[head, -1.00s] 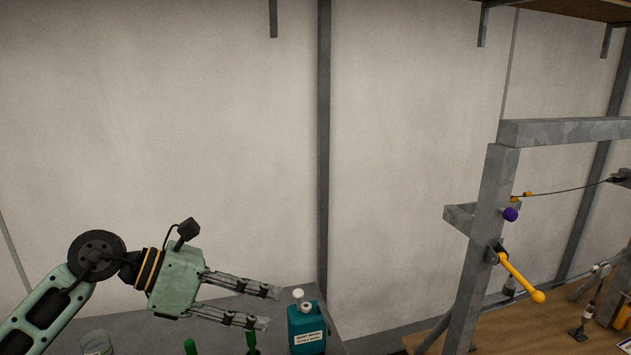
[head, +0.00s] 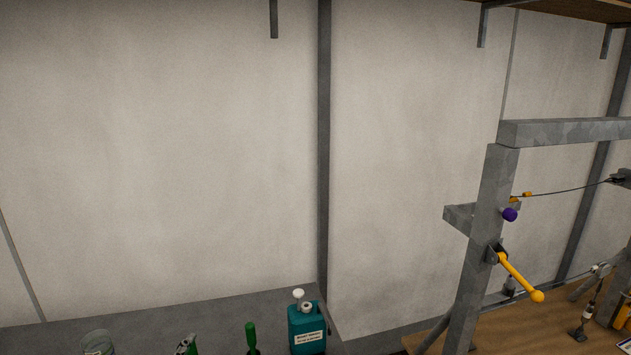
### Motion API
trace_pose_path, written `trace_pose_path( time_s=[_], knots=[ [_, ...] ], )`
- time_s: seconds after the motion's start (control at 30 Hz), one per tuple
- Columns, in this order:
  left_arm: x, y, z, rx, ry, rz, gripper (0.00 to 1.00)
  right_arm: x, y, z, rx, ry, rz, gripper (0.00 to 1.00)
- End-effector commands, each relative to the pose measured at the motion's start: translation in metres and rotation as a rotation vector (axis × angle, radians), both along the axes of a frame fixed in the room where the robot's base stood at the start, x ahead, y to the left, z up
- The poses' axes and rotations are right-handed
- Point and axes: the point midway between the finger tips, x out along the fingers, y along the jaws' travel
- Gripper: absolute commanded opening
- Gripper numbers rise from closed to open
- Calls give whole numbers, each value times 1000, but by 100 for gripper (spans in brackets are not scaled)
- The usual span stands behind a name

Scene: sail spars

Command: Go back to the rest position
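Neither of my grippers shows in the head view now, and no part of my arms is in the picture. What the grippers hold, if anything, cannot be seen. The task names no other object.
A teal bottle (head: 307,328) with a white top stands on a grey surface (head: 200,311) at the bottom, beside green-handled tools (head: 252,338) and a clear jar (head: 98,343). At right a grey metal frame (head: 484,235) with a yellow lever (head: 520,277) stands at a wooden bench (head: 535,335).

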Motion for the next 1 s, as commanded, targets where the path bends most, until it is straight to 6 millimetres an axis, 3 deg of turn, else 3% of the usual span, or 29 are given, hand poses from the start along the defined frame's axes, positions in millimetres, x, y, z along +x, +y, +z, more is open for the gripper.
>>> trace_pose_path(
  time_s=[0.03,0.1,0.2,0.4,0.6,0.87,1.0],
  knots=[
    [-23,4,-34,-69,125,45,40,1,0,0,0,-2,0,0],
    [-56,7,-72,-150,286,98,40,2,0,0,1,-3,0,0],
    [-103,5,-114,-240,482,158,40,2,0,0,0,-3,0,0],
    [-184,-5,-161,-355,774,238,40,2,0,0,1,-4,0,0],
    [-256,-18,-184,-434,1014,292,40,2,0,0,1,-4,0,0],
    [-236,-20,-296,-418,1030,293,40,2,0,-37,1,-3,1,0],
    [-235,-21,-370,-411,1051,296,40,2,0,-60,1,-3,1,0]
  ],
)
